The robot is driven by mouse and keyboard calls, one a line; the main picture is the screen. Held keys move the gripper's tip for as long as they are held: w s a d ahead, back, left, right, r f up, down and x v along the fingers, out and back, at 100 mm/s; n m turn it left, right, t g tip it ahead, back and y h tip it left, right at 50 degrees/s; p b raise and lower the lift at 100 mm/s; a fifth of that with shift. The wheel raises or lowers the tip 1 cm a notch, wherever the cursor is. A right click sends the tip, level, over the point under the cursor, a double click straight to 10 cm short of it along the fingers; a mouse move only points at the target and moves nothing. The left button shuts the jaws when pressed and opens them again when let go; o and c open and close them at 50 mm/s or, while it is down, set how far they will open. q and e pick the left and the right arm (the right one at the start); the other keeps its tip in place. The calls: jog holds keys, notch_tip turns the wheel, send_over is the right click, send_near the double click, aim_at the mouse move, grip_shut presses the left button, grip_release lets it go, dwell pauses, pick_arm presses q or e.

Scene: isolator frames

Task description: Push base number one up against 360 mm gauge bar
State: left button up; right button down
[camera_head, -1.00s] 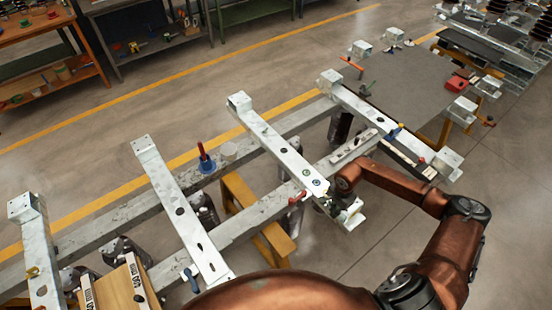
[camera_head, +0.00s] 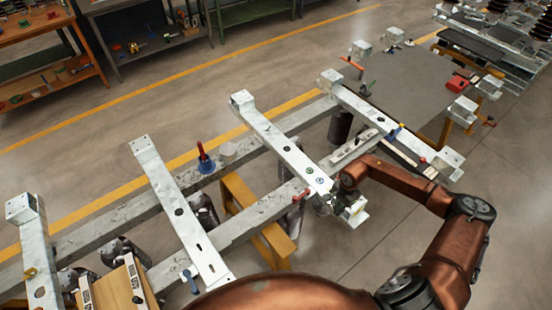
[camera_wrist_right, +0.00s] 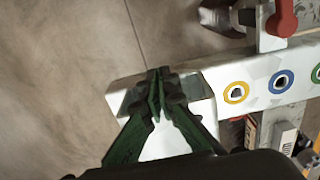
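A pale steel cross beam with coloured rings (camera_head: 290,152), which I take for base number one, lies across two long rails. Its ringed near end also shows in the right wrist view (camera_wrist_right: 215,82). A pale bar (camera_head: 354,147), apparently the gauge bar, lies along the near rail between this beam and the rightmost beam. I cannot tell whether the bar's left end touches the ringed beam. My right gripper (camera_head: 341,199) is at the beam's near end. In the wrist view its green fingers (camera_wrist_right: 160,88) are together over the open box end; contact is unclear. My left gripper is out of view.
The rightmost beam (camera_head: 385,122) has a blue-handled clamp on it. A red clamp (camera_head: 300,196) sits on the near rail (camera_head: 245,222) beside the ringed beam. Another cross beam (camera_head: 180,210) lies to the left.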

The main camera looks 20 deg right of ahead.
jog(key=shift+w+d+r+b, duration=0.1)
jog(key=shift+w+d+b, duration=0.25)
jog(key=shift+d, duration=0.45)
jog(key=shift+w+d+r+b, duration=0.1)
jog(key=shift+w+d+b, duration=0.15)
jog(key=shift+d, duration=0.7)
jog(key=shift+w+d+b, duration=0.25)
jog(key=shift+d+b, duration=0.35)
jog(key=shift+d, duration=0.25)
jog(key=shift+w+d+b, duration=0.25)
jog(key=shift+d+b, duration=0.35)
jog(key=shift+d, duration=0.45)
jog(key=shift+w+d+b, duration=0.3)
jog(key=shift+d+b, duration=0.3)
jog(key=shift+d, duration=0.3)
jog(key=shift+w+d+b, duration=0.25)
jog(key=shift+d+b, duration=0.3)
jog(key=shift+d, duration=0.3)
jog(key=shift+a, duration=0.1)
jog(key=shift+s+a, duration=0.1)
jog(key=shift+a, duration=0.2)
jog(key=shift+s+a+f+p, duration=0.1)
jog(key=shift+s+a+p, duration=0.05)
jog(key=shift+a, duration=0.25)
jog(key=shift+s+a+f+p, duration=0.1)
jog(key=shift+s+a+p, duration=0.05)
jog(key=shift+a, duration=0.25)
